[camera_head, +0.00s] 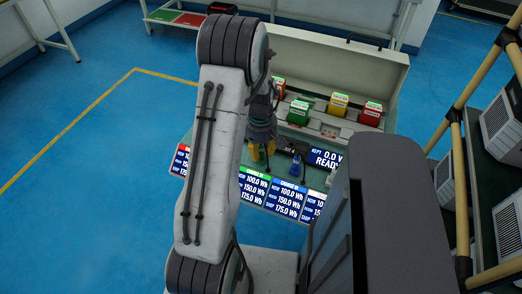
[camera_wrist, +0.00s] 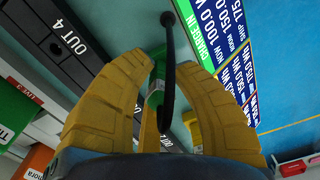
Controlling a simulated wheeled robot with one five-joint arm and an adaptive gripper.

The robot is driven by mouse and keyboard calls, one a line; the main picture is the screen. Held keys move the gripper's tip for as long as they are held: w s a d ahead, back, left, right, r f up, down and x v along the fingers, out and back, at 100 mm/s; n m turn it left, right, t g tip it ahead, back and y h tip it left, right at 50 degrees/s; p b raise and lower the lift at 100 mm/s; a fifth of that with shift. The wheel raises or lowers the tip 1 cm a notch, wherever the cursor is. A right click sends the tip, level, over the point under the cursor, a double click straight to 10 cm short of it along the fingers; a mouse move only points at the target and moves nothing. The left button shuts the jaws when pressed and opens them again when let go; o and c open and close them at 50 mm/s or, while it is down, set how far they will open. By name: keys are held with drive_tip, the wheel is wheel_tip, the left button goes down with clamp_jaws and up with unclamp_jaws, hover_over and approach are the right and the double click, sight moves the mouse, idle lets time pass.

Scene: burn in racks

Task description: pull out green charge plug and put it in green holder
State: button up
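In the wrist view, the green charge plug (camera_wrist: 154,94) stands between the yellow fingers of my gripper (camera_wrist: 168,62), with a black cable looping in front of it. The fingers are spread around the plug, and a gap shows between it and the right finger. Part of the plug is hidden by the cable and fingers. In the head view, my gripper (camera_head: 263,153) points down over the bench behind the charge panels, and the green plug is hidden there. I cannot make out the green holder for certain.
A blue plug (camera_head: 295,165) stands just right of my gripper. Charge panels (camera_head: 287,198) line the bench front. Green (camera_head: 299,112), yellow (camera_head: 338,104) and red (camera_head: 371,114) boxes stand along the back. A black strip marked OUT 4 (camera_wrist: 58,47) lies to the left in the wrist view.

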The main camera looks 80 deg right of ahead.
drive_tip(key=o, duration=0.3)
